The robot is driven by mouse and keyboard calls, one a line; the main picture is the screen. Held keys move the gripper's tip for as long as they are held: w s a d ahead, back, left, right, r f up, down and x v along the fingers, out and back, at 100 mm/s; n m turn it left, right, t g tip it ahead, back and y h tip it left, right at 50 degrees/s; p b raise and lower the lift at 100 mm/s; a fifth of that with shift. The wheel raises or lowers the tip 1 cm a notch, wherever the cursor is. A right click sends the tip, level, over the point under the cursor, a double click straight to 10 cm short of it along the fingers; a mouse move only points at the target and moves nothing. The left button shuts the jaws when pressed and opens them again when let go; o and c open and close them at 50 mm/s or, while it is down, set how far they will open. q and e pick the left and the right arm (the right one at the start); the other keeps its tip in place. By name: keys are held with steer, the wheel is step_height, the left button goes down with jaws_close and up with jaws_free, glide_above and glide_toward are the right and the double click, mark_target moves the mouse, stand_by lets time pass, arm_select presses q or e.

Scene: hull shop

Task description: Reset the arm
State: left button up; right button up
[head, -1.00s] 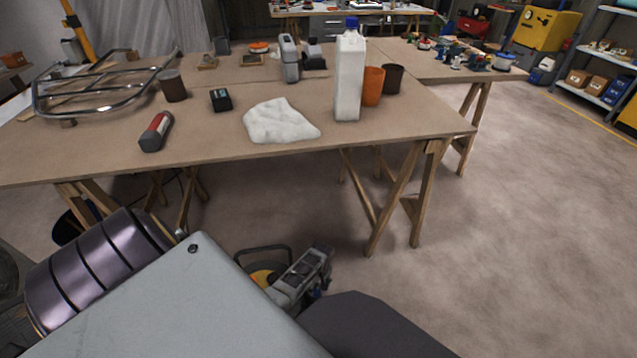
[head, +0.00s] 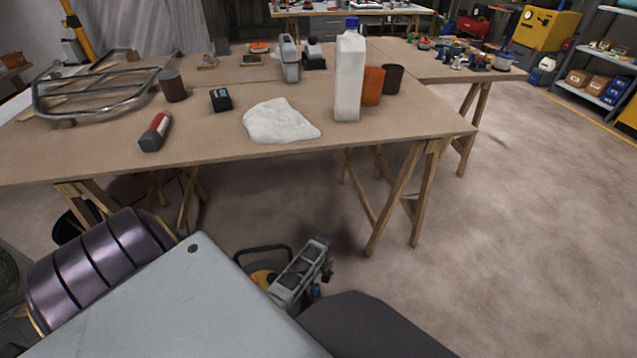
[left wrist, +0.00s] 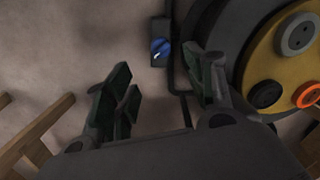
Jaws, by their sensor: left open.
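My left gripper (head: 312,278) hangs low in front of the workbench, below the level of its top, partly hidden by my own grey body panel. In the left wrist view its two dark fingers (left wrist: 160,88) stand apart with nothing between them, so it is open and empty. The floor shows between and beyond the fingers. My right gripper does not show in either view.
A yellow-faced machine (left wrist: 271,66) with a black tubular frame stands close beside the left gripper, near a blue knob (left wrist: 160,48). The workbench (head: 380,139) carries a white bottle (head: 348,80), a white cloth (head: 278,122) and a red-grey tool (head: 155,132). Open floor (head: 530,230) lies right.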

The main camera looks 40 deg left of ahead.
arm_select(q)
steer(key=shift+m, duration=0.3)
stand_by(0.5)
